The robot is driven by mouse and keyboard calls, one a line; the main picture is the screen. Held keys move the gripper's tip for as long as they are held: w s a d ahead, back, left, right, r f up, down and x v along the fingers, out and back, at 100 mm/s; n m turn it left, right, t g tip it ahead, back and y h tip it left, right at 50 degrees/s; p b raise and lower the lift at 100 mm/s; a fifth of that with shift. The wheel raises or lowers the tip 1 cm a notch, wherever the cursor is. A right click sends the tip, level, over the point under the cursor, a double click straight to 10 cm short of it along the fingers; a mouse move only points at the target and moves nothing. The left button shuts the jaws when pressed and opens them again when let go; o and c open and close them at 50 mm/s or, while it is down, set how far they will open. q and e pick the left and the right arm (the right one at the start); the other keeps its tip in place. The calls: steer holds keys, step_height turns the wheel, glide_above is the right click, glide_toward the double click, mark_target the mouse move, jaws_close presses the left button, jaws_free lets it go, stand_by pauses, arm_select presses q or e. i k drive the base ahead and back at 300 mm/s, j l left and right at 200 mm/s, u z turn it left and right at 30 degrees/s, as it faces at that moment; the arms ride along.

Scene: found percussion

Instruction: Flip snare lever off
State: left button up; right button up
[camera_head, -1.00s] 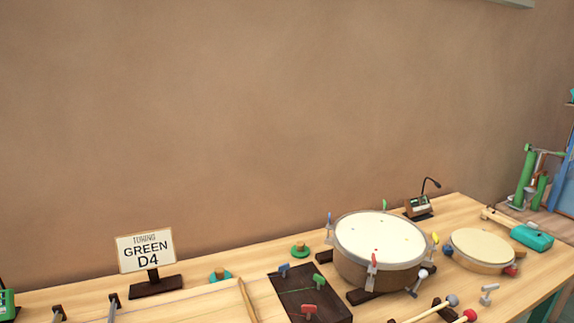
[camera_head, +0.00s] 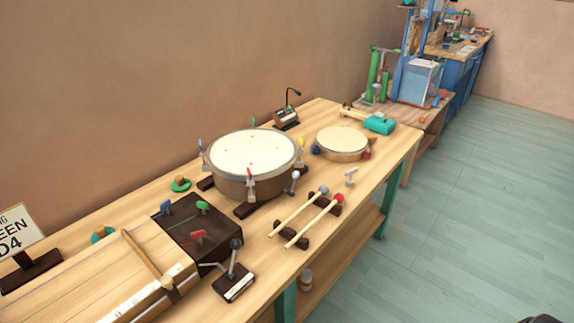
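A large drum (camera_head: 252,153) with a cream head and brown shell rests on dark supports, with coloured pegs around its rim. A small lever with a pale knob (camera_head: 295,175) stands at the drum's right front side. It looks tilted upward, but its exact setting is too small to tell. Another lever (camera_head: 234,262) rises from a dark labelled base in front of the dark box; its label is unreadable. I cannot tell for certain which one is the snare lever.
Two mallets (camera_head: 310,220) lie on dark rests at the bench's front edge. A dark box with coloured pegs (camera_head: 197,232) is left. Open floor (camera_head: 460,220) lies right.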

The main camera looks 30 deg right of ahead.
mark_target(295, 174)
steer(key=k+l, duration=0.1)
steer(key=l, duration=0.9)
steer(key=k+l+u, duration=0.1)
steer(key=l, duration=0.35)
steer(key=k, duration=0.05)
